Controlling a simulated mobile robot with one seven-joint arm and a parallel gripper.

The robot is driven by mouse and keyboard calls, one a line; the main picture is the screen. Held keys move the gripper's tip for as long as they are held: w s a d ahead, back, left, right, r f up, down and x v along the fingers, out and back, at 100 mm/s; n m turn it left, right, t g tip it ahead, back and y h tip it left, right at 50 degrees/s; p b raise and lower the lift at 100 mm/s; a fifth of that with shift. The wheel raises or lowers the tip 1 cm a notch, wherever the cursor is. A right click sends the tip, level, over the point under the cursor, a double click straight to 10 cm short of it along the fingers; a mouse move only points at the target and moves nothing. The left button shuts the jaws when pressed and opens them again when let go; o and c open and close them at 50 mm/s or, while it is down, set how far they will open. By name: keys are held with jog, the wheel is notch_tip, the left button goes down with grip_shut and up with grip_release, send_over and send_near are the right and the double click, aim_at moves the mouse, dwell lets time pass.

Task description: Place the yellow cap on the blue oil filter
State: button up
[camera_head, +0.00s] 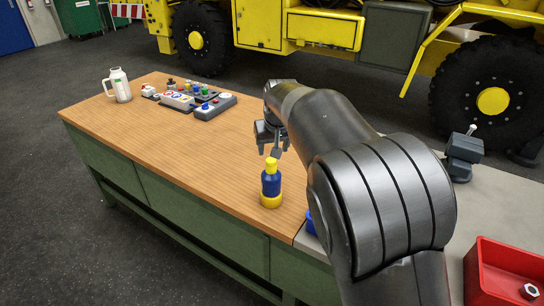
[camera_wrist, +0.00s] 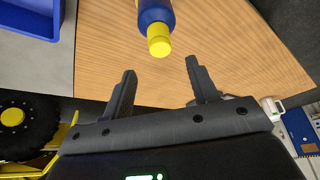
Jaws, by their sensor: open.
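The blue oil filter (camera_head: 271,184) stands upright near the front edge of the wooden tabletop, with a yellow ring at its foot. The yellow cap (camera_head: 271,165) sits on top of the filter; whether it is fully seated I cannot tell. In the wrist view the filter (camera_wrist: 155,12) is at the top edge, partly cut off, with the yellow cap (camera_wrist: 159,40) pointing toward my gripper. My gripper (camera_head: 272,147) is behind and above the cap in the head view. Its two fingers (camera_wrist: 160,82) are open and empty, apart from the cap.
The wooden workbench (camera_head: 180,150) is clear around the filter. A control panel (camera_head: 190,97) and a white jug (camera_head: 118,86) stand at the back left. A blue bin (camera_wrist: 30,18) and a red bin (camera_head: 505,270) are on the grey surface. A grey vise (camera_head: 462,155) stands at the right.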

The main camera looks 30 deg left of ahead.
jog(key=s+d+r+m, duration=0.15)
jog(key=d+r, duration=0.25)
jog(key=d, duration=0.7)
jog(key=s+d+r+m, duration=0.1)
jog(key=d+r+m, duration=0.15)
jog(key=d, duration=0.85)
jog(key=s+d+r+m, duration=0.15)
jog(key=d+r, duration=0.25)
jog(key=d, duration=0.7)
jog(key=s+d+f+m+t+h, duration=0.1)
jog(key=s+d+f, duration=0.2)
jog(key=s+d, duration=0.6)
jog(key=s+d+f+m+t+h, duration=0.1)
jog(key=s+d+f+m+h, duration=0.1)
jog(key=s+d, duration=0.8)
jog(key=shift+s+f, duration=0.2)
jog(key=shift+f, duration=0.3)
jog(key=shift+m, duration=0.25)
